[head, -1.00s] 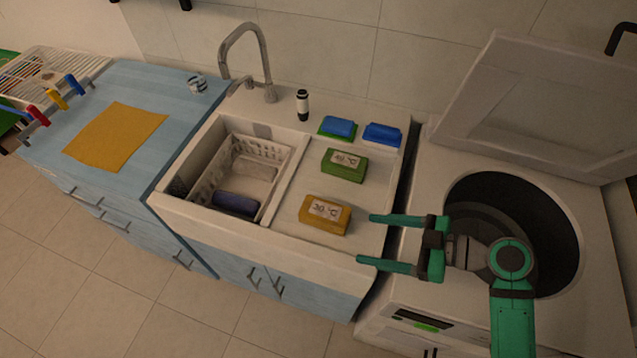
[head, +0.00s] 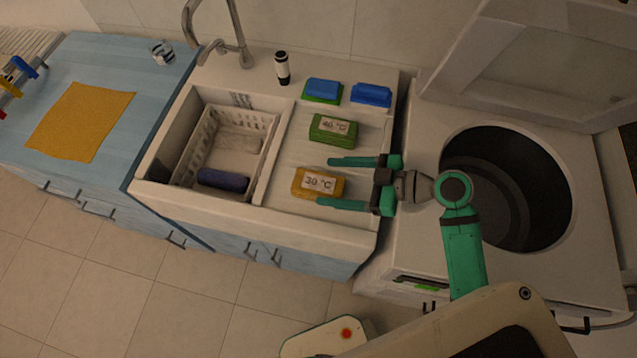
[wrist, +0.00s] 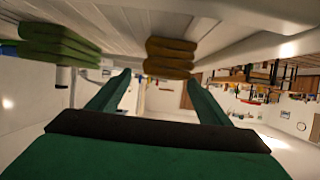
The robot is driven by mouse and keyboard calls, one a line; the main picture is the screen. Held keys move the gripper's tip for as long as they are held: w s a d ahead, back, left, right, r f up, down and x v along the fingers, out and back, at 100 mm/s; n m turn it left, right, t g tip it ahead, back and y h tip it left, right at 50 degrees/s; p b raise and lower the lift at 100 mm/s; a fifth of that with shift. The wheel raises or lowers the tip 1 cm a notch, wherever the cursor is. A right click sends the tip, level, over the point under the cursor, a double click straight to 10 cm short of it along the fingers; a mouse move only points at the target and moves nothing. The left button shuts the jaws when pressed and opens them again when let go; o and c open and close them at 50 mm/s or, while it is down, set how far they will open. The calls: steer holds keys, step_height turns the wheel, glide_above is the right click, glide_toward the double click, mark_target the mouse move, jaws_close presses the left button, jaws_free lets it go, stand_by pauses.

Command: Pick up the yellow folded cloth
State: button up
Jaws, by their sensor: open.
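The yellow folded cloth (head: 316,183), a small stack with a "30 °C" label, lies on the white drainboard right of the sink basin. My gripper (head: 324,181) is open and empty, coming from the right. In the head view one fingertip shows at the cloth's far side and the other over its near right corner. In the wrist view, which looks upside down, the yellow cloth (wrist: 170,57) appears ahead between the finger lines, seemingly beyond the tips. I cannot tell whether the fingers touch it or their exact height.
A green folded cloth (head: 333,130) labelled "40 °C" lies just behind. Blue sponges (head: 371,95) sit farther back. A basket (head: 200,150) stands in the basin. A flat yellow sheet (head: 82,120) lies on the blue counter. The open washer (head: 415,230) is at right.

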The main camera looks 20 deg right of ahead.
mark_target(321, 184)
steer(key=shift+w+a+f, duration=0.1)
steer(key=shift+a+f, duration=0.1)
steer(key=shift+a, duration=0.25)
steer(key=x, duration=0.3)
steer(key=shift+a, duration=0.25)
steer(key=shift+d, duration=0.1)
steer(key=c, duration=1.2)
